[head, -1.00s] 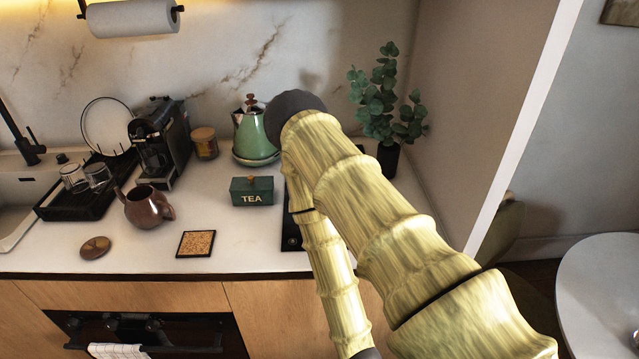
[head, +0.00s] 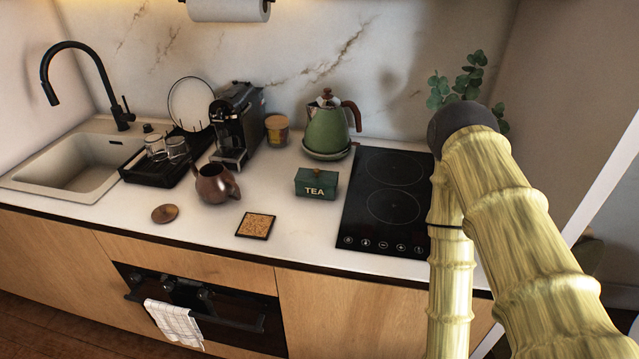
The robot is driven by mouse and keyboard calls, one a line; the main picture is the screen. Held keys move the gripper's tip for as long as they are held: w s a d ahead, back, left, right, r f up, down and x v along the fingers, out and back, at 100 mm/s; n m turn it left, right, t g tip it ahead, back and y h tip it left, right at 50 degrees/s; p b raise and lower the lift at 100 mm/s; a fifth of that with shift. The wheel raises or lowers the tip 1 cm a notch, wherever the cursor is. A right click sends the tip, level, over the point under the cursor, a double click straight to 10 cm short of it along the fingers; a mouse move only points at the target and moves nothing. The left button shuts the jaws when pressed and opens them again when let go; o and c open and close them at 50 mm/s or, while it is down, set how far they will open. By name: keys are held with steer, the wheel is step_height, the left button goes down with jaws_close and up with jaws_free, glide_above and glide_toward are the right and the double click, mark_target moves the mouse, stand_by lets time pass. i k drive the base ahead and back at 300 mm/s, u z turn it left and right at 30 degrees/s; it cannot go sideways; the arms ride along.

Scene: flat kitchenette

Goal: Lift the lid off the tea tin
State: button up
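The tea tin (head: 316,188) is a small dark green box marked TEA, standing on the white counter just left of the black hob. Its lid is on, with a small knob on top. My arm comes in at the right of the head view, in front of the hob's right side and the plant. My gripper is not in view; only arm links show, well to the right of the tin.
A green kettle (head: 326,127) stands behind the tin. A brown teapot (head: 215,185), its loose lid (head: 165,213) and a cork trivet (head: 255,226) lie to the left. The hob (head: 386,203) is clear. A coffee machine (head: 236,125) and a sink (head: 75,172) are further left.

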mark_target(305, 174)
steer(key=u, duration=2.5)
steer(key=i, duration=0.8)
steer(key=z, duration=3.25)
